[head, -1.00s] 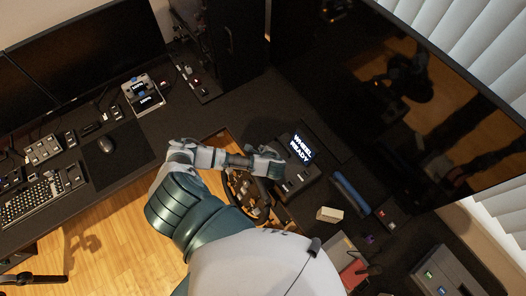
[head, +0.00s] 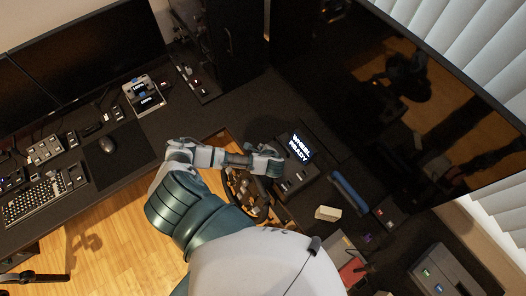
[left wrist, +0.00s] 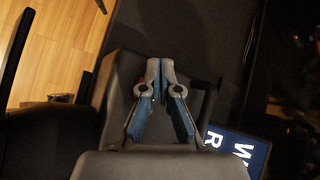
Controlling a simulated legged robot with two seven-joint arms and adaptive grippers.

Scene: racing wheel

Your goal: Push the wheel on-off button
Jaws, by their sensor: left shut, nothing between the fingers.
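The racing wheel (head: 240,191) is dark and mostly hidden behind my left arm in the head view. Its dark base (head: 297,176) has a lit display (head: 300,149) reading "WHEEL READY". My left gripper (head: 277,163) is shut and empty over the near side of the base, just left of the display. In the left wrist view, the closed fingertips (left wrist: 160,64) lie over a dark grey housing, and part of the display (left wrist: 236,150) shows at the lower right. A small reddish spot (left wrist: 141,81) beside the left finger is too blurred to identify. I cannot tell whether the fingertips touch anything. My right gripper is not in view.
A large dark screen (head: 390,90) stands behind the wheel. A blue object (head: 348,192), a cream block (head: 328,213) and a box with green lights (head: 443,275) lie to the right. A keyboard (head: 33,203) and mouse (head: 107,146) are on the left desk.

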